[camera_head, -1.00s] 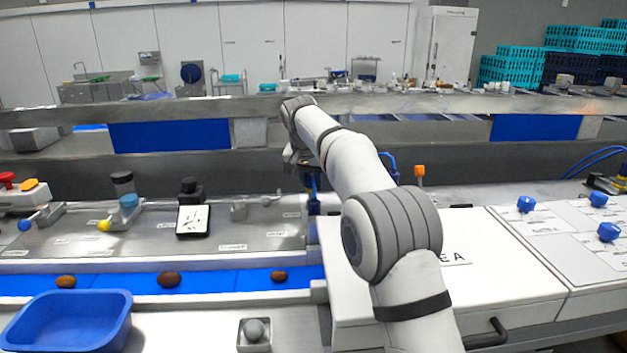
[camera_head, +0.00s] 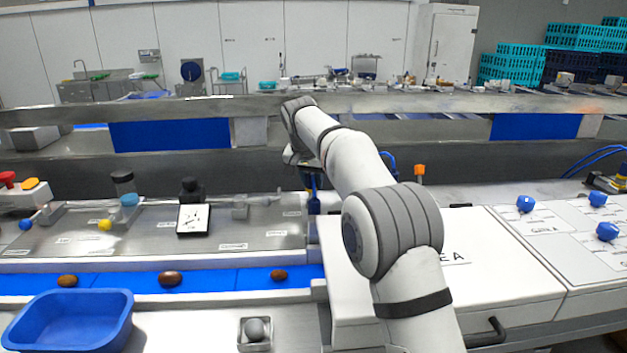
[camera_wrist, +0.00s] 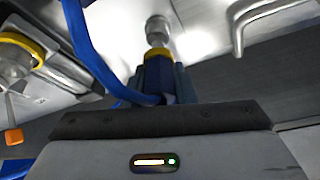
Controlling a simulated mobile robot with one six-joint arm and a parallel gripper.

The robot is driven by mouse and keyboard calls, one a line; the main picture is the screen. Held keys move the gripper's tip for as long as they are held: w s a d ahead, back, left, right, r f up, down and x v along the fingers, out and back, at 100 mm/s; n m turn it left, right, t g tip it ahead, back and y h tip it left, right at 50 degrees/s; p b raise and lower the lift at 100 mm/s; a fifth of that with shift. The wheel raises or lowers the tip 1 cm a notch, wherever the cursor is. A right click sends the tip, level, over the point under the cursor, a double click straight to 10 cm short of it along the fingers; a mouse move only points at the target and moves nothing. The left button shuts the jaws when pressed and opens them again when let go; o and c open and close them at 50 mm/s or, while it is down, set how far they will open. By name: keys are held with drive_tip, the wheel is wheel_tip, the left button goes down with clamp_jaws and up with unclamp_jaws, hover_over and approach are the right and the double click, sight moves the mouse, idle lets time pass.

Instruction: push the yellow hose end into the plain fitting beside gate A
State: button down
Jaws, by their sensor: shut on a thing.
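My gripper (camera_wrist: 165,85) is shut on the yellow hose end (camera_wrist: 157,54), whose yellow collar shows just beyond the fingers in the wrist view. The blue hose (camera_wrist: 92,55) curves from the top left down to the fingers. A plain silver fitting (camera_wrist: 158,28) stands straight ahead of the yellow collar, in line with it. They look close or touching; I cannot tell how far the end sits in it. In the head view my gripper (camera_head: 312,190) is low beside the steel plate's right edge, and the hose end and fitting cannot be made out.
Another fitting with a yellow ring (camera_wrist: 22,44) and an orange handle (camera_wrist: 14,136) is at the left of the wrist view. In the head view a steel plate (camera_head: 150,240), a blue belt (camera_head: 220,280) with dates and a blue tray (camera_head: 70,320) lie left of my arm.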

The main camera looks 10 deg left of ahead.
drive_tip(key=shift+f+b, duration=0.8)
drive_tip(key=shift+f, duration=0.5)
idle(0.8)
drive_tip(key=c, duration=1.8)
unclamp_jaws()
drive_tip(key=shift+c, duration=0.2)
drive_tip(key=o, duration=1.1)
drive_tip(key=shift+r, duration=0.1)
